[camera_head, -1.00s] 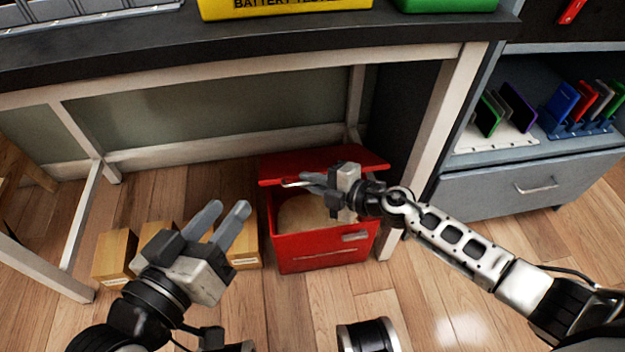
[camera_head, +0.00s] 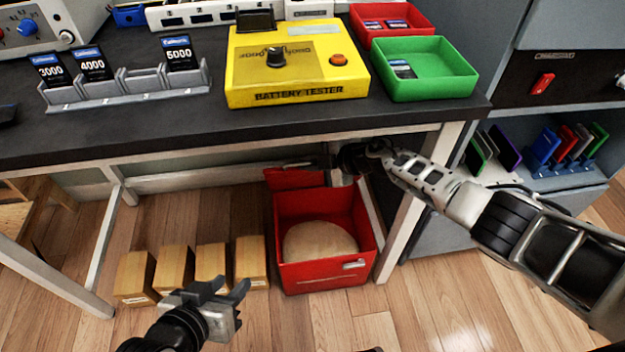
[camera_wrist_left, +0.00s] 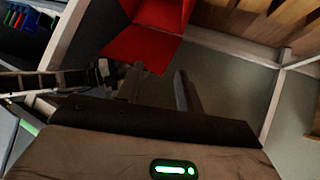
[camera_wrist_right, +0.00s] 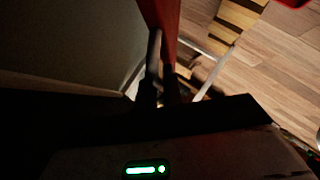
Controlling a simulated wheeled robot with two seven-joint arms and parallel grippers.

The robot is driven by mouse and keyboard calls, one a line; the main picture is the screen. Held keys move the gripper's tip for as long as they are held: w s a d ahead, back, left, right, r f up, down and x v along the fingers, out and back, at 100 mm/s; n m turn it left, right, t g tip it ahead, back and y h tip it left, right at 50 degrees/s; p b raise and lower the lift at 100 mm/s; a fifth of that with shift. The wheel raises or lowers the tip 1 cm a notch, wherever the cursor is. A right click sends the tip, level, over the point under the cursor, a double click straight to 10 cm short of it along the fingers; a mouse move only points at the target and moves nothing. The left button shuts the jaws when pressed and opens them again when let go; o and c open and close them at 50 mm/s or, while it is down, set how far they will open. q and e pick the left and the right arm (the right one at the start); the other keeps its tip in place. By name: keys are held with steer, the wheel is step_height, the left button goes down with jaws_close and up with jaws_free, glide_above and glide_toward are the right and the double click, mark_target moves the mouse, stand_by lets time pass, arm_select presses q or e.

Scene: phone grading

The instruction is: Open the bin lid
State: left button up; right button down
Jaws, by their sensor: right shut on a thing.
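The red bin (camera_head: 318,277) stands on the floor under the table. Its red lid (camera_head: 290,180) is raised steeply at the back, and the bin's top is open, showing a round tan surface inside. My right gripper (camera_head: 308,164) is at the raised lid behind the bin, partly dark under the table edge. In the right wrist view its fingers (camera_wrist_right: 160,72) are closed on the lid (camera_wrist_right: 160,14). My left gripper (camera_head: 232,290) is low in front of the boxes, with its fingers apart and empty. Its fingers (camera_wrist_left: 158,84) also show apart in the left wrist view.
Several cardboard boxes (camera_head: 172,270) stand on the floor left of the bin. The table edge (camera_head: 240,132) is just above my right gripper. A white table leg (camera_head: 405,225) and a grey cabinet (camera_head: 440,238) are right of the bin.

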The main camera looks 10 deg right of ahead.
steer(key=w+b, duration=0.1)
steer(key=w+r, duration=0.1)
steer(key=w, duration=0.1)
steer(key=shift+w+r+b, duration=0.15)
steer(key=shift+w+b, duration=0.1)
steer(key=shift+b, duration=0.15)
steer(key=shift+w+r, duration=0.3)
steer(key=shift+w, duration=0.2)
arm_select(q)
steer(key=shift+w+d+r+t+h, duration=0.4)
steer(key=shift+d+r+t, duration=0.1)
steer(key=shift+t, duration=0.1)
steer(key=shift+s, duration=0.1)
arm_select(e)
steer(key=shift+d, duration=0.1)
steer(key=c, duration=1.5)
jaws_free()
arm_select(q)
steer(key=shift+a+f, duration=0.1)
arm_select(e)
steer(key=shift+s, duration=0.1)
